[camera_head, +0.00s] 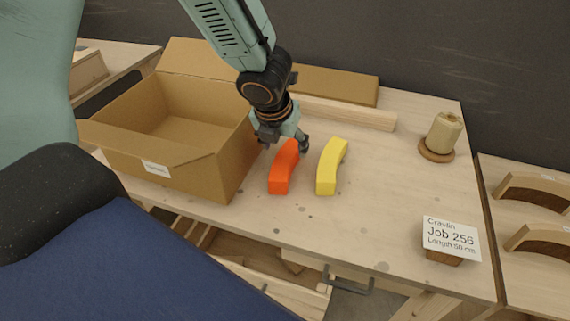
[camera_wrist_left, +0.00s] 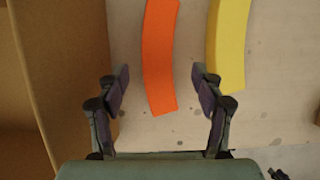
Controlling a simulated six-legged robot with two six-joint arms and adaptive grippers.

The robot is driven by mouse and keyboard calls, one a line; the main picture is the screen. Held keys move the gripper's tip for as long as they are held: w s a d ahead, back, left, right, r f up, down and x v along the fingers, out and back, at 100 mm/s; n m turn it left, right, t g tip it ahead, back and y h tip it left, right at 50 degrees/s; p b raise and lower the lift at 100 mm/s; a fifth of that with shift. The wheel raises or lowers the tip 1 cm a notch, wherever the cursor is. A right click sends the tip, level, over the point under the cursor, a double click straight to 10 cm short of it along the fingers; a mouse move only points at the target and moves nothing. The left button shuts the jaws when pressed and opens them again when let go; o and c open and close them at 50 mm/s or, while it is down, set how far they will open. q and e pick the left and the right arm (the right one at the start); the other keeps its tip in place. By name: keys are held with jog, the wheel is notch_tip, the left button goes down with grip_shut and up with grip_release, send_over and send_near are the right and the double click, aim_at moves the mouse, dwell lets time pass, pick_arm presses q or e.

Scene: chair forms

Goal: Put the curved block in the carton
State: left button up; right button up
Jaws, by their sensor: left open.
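An orange curved block (camera_head: 284,168) and a yellow curved block (camera_head: 331,167) lie side by side on the workbench, apart. The open cardboard carton (camera_head: 197,170) stands just left of them and looks empty inside. My left gripper (camera_head: 285,143) is at the far end of the orange block. In the left wrist view the gripper (camera_wrist_left: 160,88) is open, with the orange block (camera_wrist_left: 160,55) between and beyond its fingertips, not gripped. The yellow block (camera_wrist_left: 230,45) lies to the right there, behind the right finger. The carton wall (camera_wrist_left: 62,75) fills the left. My right gripper is out of view.
A wooden mallet-like piece (camera_head: 443,135) stands at the back right. A "Job 256" card (camera_head: 451,238) sits near the front right. A long wooden bar (camera_head: 345,112) lies at the back. The bench right of the yellow block is clear.

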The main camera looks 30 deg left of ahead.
aim_at(285, 156)
pick_arm(q)
jog(key=shift+w+a+f, duration=0.15)
jog(key=shift+a+f, duration=0.05)
jog(key=shift+f, duration=0.45)
jog(key=shift+w+d+f+b, duration=0.1)
jog(key=shift+w+f+b, duration=0.15)
jog(key=shift+f+b, duration=0.25)
jog(key=x, duration=0.1)
jog(key=b+x, duration=0.2)
jog(key=x, duration=0.1)
jog(key=shift+s, duration=0.35)
jog(key=shift+w+a+f, duration=0.15)
jog(key=shift+a, duration=0.15)
jog(key=shift+d, duration=0.25)
jog(key=shift+c, duration=0.2)
jog(key=shift+d+r, duration=0.1)
jog(key=shift+r, duration=0.15)
jog(key=shift+c, duration=1.5)
jog(key=shift+a+f, duration=0.1)
jog(key=shift+a, duration=0.15)
jog(key=c, duration=0.3)
jog(key=shift+d, duration=0.15)
jog(key=c, duration=0.6)
grip_shut()
